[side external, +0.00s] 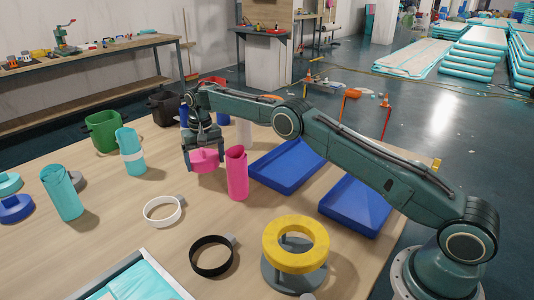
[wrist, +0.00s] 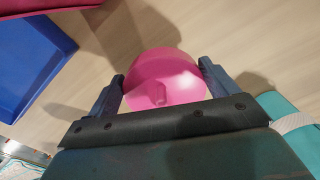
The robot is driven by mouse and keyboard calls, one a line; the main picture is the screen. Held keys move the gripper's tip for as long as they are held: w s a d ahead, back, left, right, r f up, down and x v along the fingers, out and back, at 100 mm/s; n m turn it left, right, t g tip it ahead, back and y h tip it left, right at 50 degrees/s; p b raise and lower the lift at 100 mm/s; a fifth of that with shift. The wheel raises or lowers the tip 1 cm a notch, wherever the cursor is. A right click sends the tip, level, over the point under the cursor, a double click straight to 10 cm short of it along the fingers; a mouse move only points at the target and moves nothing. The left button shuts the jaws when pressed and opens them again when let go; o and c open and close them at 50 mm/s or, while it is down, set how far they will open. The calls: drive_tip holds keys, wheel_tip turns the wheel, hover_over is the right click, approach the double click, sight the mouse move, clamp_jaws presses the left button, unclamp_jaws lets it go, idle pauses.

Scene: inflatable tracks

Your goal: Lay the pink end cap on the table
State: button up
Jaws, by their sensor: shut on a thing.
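The pink end cap (side external: 205,159) is a short round pink piece held between the fingers of my gripper (side external: 203,165). In the wrist view the pink end cap (wrist: 163,80) fills the space between the two fingertips of my gripper (wrist: 162,88), with a small raised nub on its face. In the side view it is left of the upright pink tube and looks a little above the wooden table (side external: 120,215); the exact gap beneath it cannot be told.
A pink tube (side external: 237,175) stands close on the right. Blue trays (side external: 285,172) lie further right. A white ring (side external: 163,211), black ring (side external: 212,256) and yellow ring on a stand (side external: 296,243) are in front.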

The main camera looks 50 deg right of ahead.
sight(205, 160)
drive_tip(key=shift+f, duration=2)
drive_tip(key=shift+f, duration=0.1)
drive_tip(key=o, duration=0.8)
drive_tip(key=shift+r, duration=3.9)
drive_tip(key=shift+r, duration=0.1)
